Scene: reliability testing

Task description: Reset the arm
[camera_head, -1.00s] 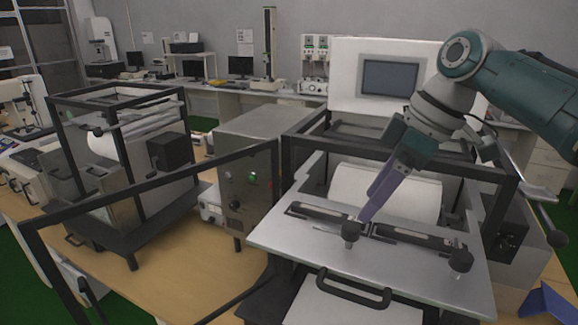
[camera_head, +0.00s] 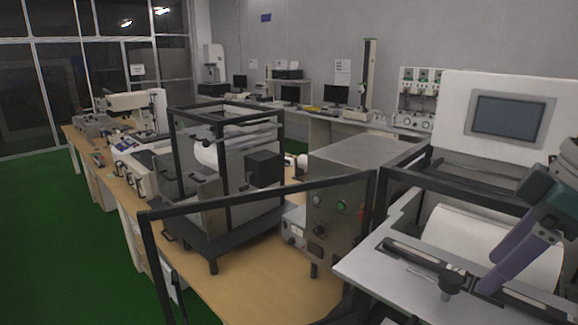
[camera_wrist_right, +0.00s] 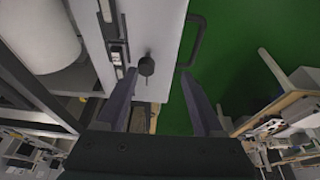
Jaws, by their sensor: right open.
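My right gripper (camera_head: 491,272) is at the right of the head view, with its two purple fingers apart and nothing between them. It points down over the metal front plate (camera_head: 372,272) of the machine at the right. A dark knob (camera_head: 451,281) stands on that plate, just left of the fingertips in the picture. My left gripper is in neither view.
A white roll (camera_head: 490,243) lies behind the plate, below a screen (camera_head: 507,117). A black frame bar (camera_head: 265,193) runs across the middle front. A control box (camera_head: 335,205) and a framed machine (camera_head: 235,175) stand to the left. Green floor (camera_head: 60,235) is clear at the far left.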

